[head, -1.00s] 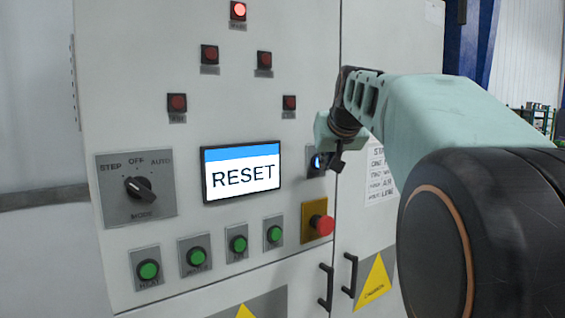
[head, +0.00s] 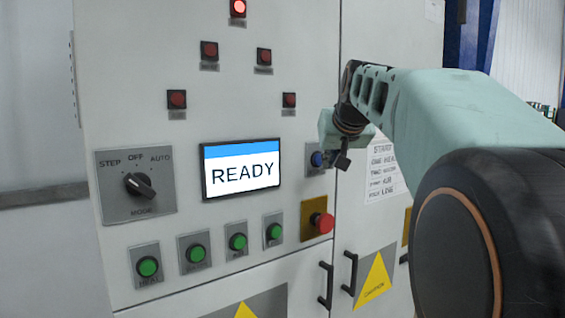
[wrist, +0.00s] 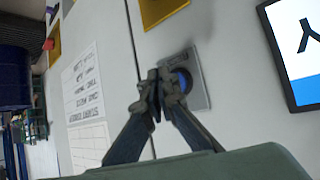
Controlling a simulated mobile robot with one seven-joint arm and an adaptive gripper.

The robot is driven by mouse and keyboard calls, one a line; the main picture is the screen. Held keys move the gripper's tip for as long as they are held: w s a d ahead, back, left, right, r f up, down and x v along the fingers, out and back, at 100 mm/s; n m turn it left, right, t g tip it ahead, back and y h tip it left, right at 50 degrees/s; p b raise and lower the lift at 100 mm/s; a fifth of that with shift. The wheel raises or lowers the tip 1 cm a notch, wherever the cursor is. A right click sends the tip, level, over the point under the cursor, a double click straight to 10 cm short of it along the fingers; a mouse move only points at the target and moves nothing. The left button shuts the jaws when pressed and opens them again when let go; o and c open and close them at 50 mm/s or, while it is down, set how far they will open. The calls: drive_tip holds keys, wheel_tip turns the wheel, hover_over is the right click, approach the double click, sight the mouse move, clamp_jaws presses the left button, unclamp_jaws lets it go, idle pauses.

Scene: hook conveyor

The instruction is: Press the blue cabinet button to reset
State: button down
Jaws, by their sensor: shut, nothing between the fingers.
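The blue button (head: 317,159) sits on a small grey plate on the cabinet front (head: 230,60), right of the screen. In the wrist view the blue button (wrist: 182,80) shows partly behind my fingertips. My gripper (head: 340,161) is shut and empty, just in front of and slightly right of the button in the head view; it also shows in the wrist view (wrist: 158,84). I cannot tell whether the fingertips touch the plate. The screen (head: 242,171) reads READY, and its edge shows in the wrist view (wrist: 300,60).
A red mushroom button (head: 323,223) on a yellow plate is just below the blue one. A mode dial (head: 139,186) is at the left, with several green buttons (head: 147,266) below. Black door handles (head: 326,287) stick out lower down. Red lamps (head: 238,8) are above.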

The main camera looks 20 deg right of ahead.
idle(0.3)
drive_tip(key=s, duration=0.1)
drive_tip(key=s+d+b, duration=0.1)
drive_tip(key=s, duration=0.1)
drive_tip(key=s+b, duration=0.1)
drive_tip(key=shift+s+d, duration=0.35)
drive_tip(key=shift+f, duration=0.1)
idle(0.4)
